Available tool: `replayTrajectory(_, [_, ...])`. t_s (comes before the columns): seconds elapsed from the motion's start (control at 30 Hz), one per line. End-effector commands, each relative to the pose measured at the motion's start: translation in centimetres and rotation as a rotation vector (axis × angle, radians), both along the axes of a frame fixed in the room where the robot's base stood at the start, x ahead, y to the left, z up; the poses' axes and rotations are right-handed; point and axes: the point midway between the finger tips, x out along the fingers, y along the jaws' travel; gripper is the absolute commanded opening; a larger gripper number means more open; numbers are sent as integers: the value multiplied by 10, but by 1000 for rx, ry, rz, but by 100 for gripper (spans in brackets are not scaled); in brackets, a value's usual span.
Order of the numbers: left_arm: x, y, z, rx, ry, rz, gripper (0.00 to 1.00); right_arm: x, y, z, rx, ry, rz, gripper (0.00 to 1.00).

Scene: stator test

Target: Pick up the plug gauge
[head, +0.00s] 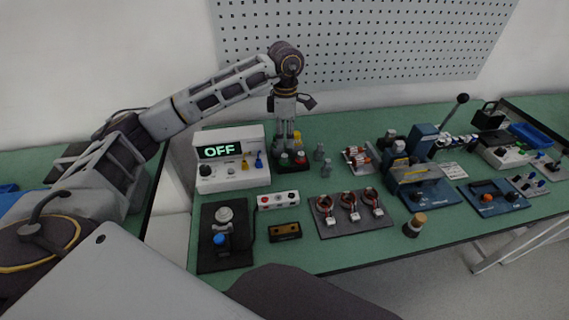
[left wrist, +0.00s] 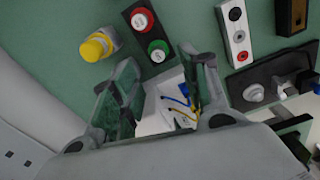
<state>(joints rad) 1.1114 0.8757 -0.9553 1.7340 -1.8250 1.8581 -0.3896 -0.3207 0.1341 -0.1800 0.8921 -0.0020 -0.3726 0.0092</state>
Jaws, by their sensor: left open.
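No piece is plainly marked as the plug gauge. A short upright piece with a yellow top (head: 297,139) stands beside my left gripper (head: 287,140) at the back of the bench. In the left wrist view the yellow-topped piece (left wrist: 97,46) is at upper left, outside the fingers. My left gripper (left wrist: 163,88) points down, open, with nothing seen held. My right gripper is not in view.
A button box with red and green buttons (left wrist: 148,32) is close to the fingers. The white OFF meter (head: 233,174) stands left of the gripper. A dark tray with three coils (head: 343,232) and a blue press (head: 430,193) are to the right. A pegboard (head: 360,40) is behind.

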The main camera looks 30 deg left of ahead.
Motion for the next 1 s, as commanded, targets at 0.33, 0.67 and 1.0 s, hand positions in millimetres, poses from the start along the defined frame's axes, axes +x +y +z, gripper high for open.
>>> replayTrajectory(0.33, [0, 0, -38, 0, 1, 0, 45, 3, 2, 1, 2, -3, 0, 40])
replayTrajectory(0.67, [0, 0, -42, 0, -1, 0, 45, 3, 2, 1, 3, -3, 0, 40])
replayTrajectory(1.0, [1, 1, -57, 0, 1, -1, 45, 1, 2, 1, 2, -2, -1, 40])
